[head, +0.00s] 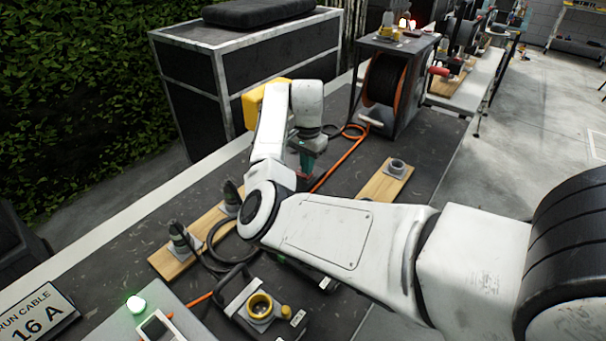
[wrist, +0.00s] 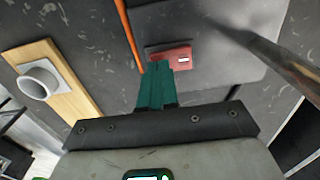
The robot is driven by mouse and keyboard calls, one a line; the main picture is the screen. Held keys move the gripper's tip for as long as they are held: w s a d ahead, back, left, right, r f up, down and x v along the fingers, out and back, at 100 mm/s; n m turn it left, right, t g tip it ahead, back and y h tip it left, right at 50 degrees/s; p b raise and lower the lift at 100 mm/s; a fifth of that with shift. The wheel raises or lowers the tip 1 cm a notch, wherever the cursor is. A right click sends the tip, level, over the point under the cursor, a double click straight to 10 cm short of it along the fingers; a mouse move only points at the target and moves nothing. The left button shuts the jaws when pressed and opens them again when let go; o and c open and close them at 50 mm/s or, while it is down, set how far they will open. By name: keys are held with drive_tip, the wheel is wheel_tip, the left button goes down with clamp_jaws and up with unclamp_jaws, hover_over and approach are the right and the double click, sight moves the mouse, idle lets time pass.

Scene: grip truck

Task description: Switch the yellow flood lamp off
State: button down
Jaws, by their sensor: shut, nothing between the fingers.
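The yellow flood lamp (head: 252,106) stands on the dark bench in the head view, mostly hidden behind my arm. In the wrist view a red switch (wrist: 183,55) with a small white mark sits on a dark grey surface. My gripper (head: 306,172) points down beside the lamp. Its teal fingers (wrist: 157,68) are closed together and empty, with their tips at the red switch's near left edge. I cannot tell whether they touch it. The switch's position is not clear.
An orange cable (wrist: 130,38) runs close beside the fingers, and a dark bar slants at the right of the wrist view. A wooden board with a grey socket (head: 397,167) lies to the right. A cable reel (head: 386,80) stands behind.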

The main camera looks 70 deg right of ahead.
drive_tip(key=shift+f, duration=0.45)
drive_tip(key=shift+r, duration=0.1)
wheel_tip(320, 180, up, 7)
drive_tip(key=p, duration=0.6)
idle(0.4)
idle(0.5)
